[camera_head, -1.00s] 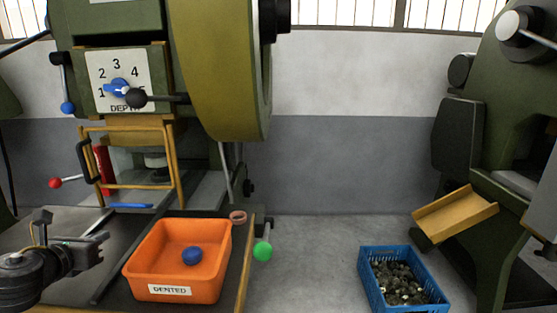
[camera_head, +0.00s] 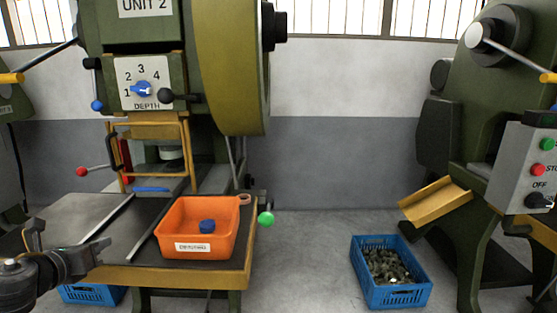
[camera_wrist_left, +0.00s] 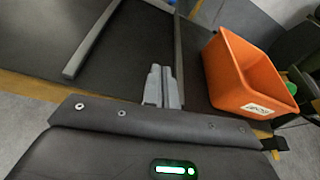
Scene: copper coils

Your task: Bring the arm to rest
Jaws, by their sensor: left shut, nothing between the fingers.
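My left gripper (camera_head: 98,252) is at the lower left of the head view, beside the front left part of the press table (camera_head: 130,272). It is shut and empty. In the left wrist view its fingers (camera_wrist_left: 162,88) are together, with the dark table top beyond them. An orange bin (camera_head: 168,236) labelled as dented stands on the table to the right of the gripper, apart from it. A blue object (camera_head: 207,226) lies in the bin. The bin also shows at the right of the left wrist view (camera_wrist_left: 225,75). My right gripper is not in view.
A green press with a depth dial (camera_head: 143,89) stands behind the table. A copper-coloured ring (camera_head: 244,199) lies at the table's right corner, near a green-knobbed lever (camera_head: 266,218). A blue crate (camera_head: 400,297) of dark parts stands on the floor. Floor between is clear.

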